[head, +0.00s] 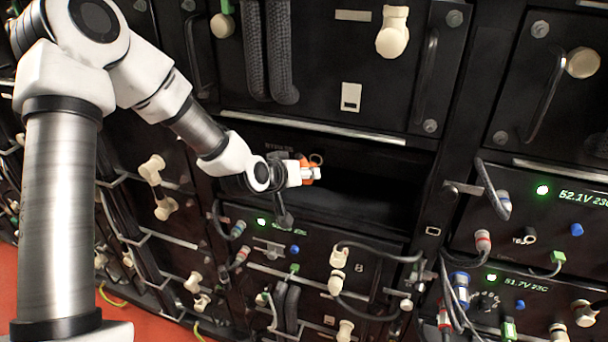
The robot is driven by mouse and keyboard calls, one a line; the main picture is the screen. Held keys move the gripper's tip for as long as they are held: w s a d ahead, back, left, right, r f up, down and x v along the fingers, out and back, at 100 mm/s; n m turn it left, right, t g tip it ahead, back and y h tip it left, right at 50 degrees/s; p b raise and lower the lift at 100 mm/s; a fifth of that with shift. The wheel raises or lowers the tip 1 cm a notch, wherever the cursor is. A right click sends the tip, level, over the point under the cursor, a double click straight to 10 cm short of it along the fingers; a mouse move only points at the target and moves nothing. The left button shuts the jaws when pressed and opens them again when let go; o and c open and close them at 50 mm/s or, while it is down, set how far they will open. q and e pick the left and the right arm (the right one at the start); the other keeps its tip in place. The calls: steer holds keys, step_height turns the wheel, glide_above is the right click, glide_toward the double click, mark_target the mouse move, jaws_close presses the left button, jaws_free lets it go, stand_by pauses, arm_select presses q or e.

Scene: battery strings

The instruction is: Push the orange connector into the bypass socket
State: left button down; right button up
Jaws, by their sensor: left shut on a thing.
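The orange connector (306,165) shows as a small patch of orange between the fingers of my left gripper (312,174). The gripper is shut on it, and the fingers hide most of the connector. The gripper is in front of a dark recess in the rack. A small round ring (316,159) shows just beyond the fingertips; it may be the bypass socket, but I cannot tell for sure. I cannot tell whether the connector touches it. My right gripper is not in view.
The dark recess (385,190) is open to the right of the gripper. A battery module (330,255) with a green light, plugs and cables is below. A module (335,60) with thick black cables and a handle is above. More modules with displays (575,197) stand at right.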

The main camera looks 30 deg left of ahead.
mark_target(309, 163)
arm_select(q)
steer(key=shift+w+a+b, duration=0.2)
steer(key=shift+w+b, duration=0.05)
steer(key=shift+w, duration=0.6)
steer(key=shift+w+a+b, duration=0.2)
steer(key=shift+w+b, duration=0.05)
steer(key=shift+w, duration=0.6)
steer(key=c, duration=0.7)
jaws_free()
steer(key=shift+o, duration=0.2)
steer(key=v, duration=1.2)
